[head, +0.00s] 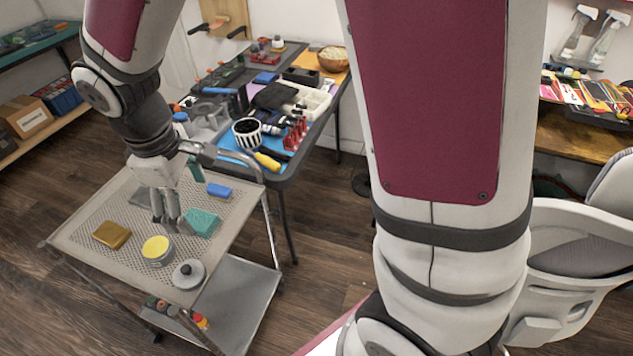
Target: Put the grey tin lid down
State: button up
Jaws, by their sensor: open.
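The grey tin lid (188,274), round with a dark knob, lies knob up on the perforated top of the metal cart (85,225), near the cart's front edge. Next to it stands an open round tin (157,251) with a yellow top surface. My gripper (166,226) points down over the cart, behind the tin and apart from the lid. Its fingers are open, with nothing seen held between them. How high the fingertips are above the cart is hard to tell.
A brown-gold block (111,235), a teal sponge (202,223) and a blue block (219,190) are also on the cart. Behind it is a crowded worktable (285,180) with a striped cup (247,133).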

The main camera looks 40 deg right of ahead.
jog(key=s+d+r+m+t, duration=0.1)
jog(key=s+d+r+m, duration=0.4)
jog(key=s+d+r, duration=0.4)
jog(key=s+d+r+m, duration=0.1)
jog(key=s+d+m, duration=0.1)
jog(key=s, duration=0.3)
jog(key=s+d+r+m+t, duration=0.1)
jog(key=s+d+r+m, duration=0.1)
jog(key=s, duration=0.4)
jog(key=shift+s+d+r+m+y, duration=0.15)
jog(key=shift+s+m+y, duration=0.15)
jog(key=shift+m+y, duration=0.1)
jog(key=shift+r, duration=0.1)
jog(key=shift+t, duration=0.6)
notch_tip(320, 180, up, 5)
jog(key=p, duration=0.3)
jog(key=shift+f+p, duration=0.2)
jog(key=shift+p, duration=0.1)
